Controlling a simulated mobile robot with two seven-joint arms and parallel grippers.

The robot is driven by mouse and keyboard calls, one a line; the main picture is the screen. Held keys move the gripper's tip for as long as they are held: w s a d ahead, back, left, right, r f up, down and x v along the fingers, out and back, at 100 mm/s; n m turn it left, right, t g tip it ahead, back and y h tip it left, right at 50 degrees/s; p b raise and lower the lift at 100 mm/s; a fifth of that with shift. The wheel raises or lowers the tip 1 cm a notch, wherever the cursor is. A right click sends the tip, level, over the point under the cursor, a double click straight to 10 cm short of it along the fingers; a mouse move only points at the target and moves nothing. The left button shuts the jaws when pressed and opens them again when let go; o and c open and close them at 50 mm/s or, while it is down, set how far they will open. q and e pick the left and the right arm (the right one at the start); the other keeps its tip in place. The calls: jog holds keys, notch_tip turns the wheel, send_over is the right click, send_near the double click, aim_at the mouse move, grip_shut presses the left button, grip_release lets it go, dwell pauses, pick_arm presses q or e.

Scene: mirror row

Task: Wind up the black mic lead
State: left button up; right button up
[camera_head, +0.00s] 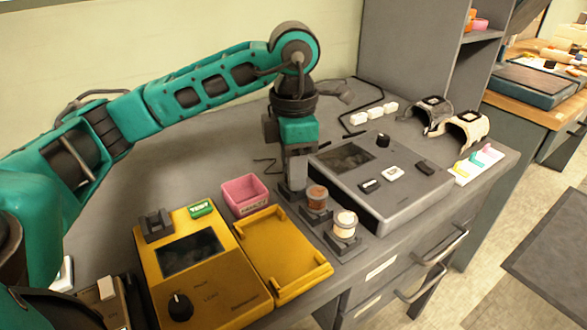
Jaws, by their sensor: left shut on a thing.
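My left gripper (296,172) points down beside the left edge of the grey desk unit (408,190), behind the brown spool (317,197). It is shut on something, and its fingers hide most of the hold. A thin black lead (266,160) lies in a loose bend on the desk just left of the gripper and runs toward it; it seems to be the thing gripped. A thicker black cord (377,92) runs along the back of the desk behind the grey unit. Whether the two join is hidden. My right gripper is not in view.
A pink bin (245,194) stands behind the lid. A cream spool (344,221) stands near the front edge. White blocks (375,113) and two headset-like items (467,128) lie at right.

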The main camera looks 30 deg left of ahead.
pick_arm(q)
jog(key=m, duration=0.4)
jog(key=shift+f+b, duration=0.1)
jog(key=shift+b, duration=0.3)
jog(key=m+b, duration=0.1)
jog(key=m, duration=0.6)
jog(key=shift+m+b, duration=0.35)
jog(key=shift+m, duration=0.05)
jog(key=m, duration=0.2)
jog(key=shift+m, duration=0.3)
jog(key=o, duration=1.1)
jog(key=shift+o, duration=0.4)
jog(key=shift+o, duration=0.8)
